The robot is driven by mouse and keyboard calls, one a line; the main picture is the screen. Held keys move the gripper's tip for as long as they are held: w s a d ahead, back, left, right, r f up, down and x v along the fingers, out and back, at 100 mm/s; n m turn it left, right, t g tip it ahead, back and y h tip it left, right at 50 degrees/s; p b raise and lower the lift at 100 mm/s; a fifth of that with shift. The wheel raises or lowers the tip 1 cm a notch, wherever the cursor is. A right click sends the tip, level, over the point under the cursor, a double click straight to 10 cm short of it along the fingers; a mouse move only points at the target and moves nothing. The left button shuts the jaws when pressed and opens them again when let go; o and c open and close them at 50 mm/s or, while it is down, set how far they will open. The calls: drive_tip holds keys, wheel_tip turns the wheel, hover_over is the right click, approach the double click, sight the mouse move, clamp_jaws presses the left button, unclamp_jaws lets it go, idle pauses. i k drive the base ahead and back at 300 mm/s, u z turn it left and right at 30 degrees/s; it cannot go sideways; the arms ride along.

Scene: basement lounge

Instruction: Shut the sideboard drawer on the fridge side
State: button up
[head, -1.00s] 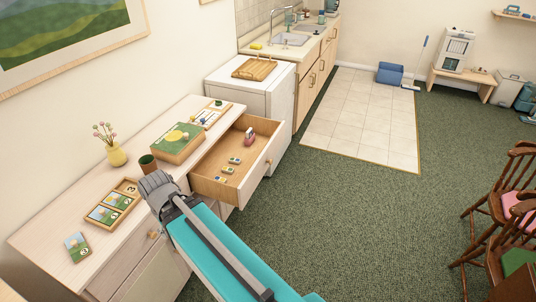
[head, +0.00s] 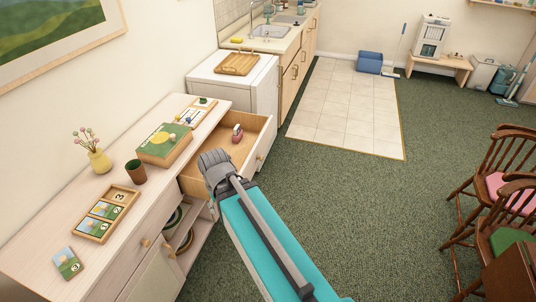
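The sideboard (head: 150,215) runs along the left wall. Its drawer at the fridge end (head: 267,139) is pulled out, showing a wooden inside with a small red-and-white item (head: 237,133). The drawer's round knob is on its front. My gripper (head: 212,164) is over the near side of the drawer and hides that part, including the near front corner. I cannot tell whether it touches the drawer. Its dark fingers are seen from behind, so their opening is unclear. The white fridge (head: 262,92) stands just beyond the sideboard, with a wooden tray on top.
A green box (head: 164,144), a brown cup (head: 135,172), a vase of flowers (head: 100,161) and a card tray (head: 107,214) stand on the sideboard. Below the drawer is an open shelf with dishes (head: 178,238). Chairs (head: 500,185) are at right; the carpet between is clear.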

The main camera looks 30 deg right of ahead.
sight(227, 151)
drive_tip(key=z, duration=0.65)
drive_tip(key=k, duration=1.3)
drive_tip(key=u, duration=0.5)
drive_tip(key=i, duration=1.7)
drive_tip(key=z, duration=0.3)
